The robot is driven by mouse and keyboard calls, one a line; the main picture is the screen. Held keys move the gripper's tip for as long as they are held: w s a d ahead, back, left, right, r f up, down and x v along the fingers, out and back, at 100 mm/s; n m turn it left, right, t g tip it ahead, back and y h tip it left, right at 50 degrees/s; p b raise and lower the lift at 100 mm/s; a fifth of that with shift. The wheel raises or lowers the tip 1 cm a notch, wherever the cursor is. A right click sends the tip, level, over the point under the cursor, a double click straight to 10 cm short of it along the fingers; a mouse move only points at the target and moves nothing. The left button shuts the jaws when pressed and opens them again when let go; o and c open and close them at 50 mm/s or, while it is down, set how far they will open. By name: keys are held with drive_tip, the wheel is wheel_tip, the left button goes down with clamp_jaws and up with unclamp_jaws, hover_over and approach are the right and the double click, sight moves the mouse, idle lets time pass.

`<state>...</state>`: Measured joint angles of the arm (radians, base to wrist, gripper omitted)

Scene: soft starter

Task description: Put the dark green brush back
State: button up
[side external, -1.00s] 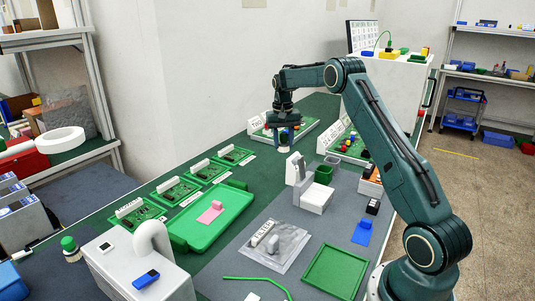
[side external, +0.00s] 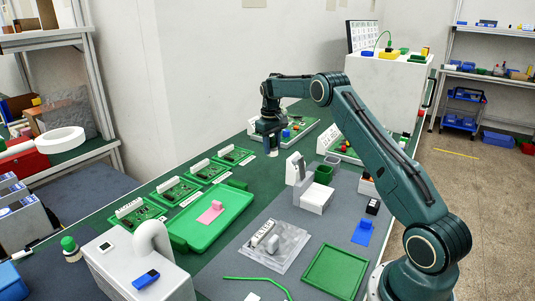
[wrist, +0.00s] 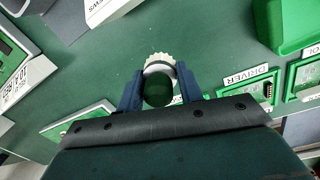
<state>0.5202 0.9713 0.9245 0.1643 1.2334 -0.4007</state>
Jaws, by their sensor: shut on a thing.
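My gripper (side external: 271,140) is shut on the dark green brush and holds it above the green bench top near its far left edge. In the wrist view the brush's round dark green handle (wrist: 157,93) sits between the two blue fingers of the gripper (wrist: 159,88), with pale bristles showing beyond it. In the side view only a pale bit of the brush (side external: 273,153) shows below the fingers. A second, brighter green-topped brush-like piece (side external: 69,245) stands at the front left.
Several green circuit boards (side external: 178,190) with white labels line the left side of the bench. A green tray (side external: 210,222) holds a pink block. A grey-white machine (side external: 312,192) stands mid-bench. A board labelled DRIVER (wrist: 255,92) lies right of the gripper.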

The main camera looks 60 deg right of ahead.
sight(271, 138)
drive_tip(key=shift+f, duration=3.8)
drive_tip(key=shift+f, duration=0.15)
drive_tip(key=o, duration=1.1)
drive_tip(key=r, duration=1.2)
drive_tip(key=shift+w+a+r, duration=0.1)
drive_tip(key=shift+a+r, duration=0.05)
drive_tip(key=shift+a, duration=0.15)
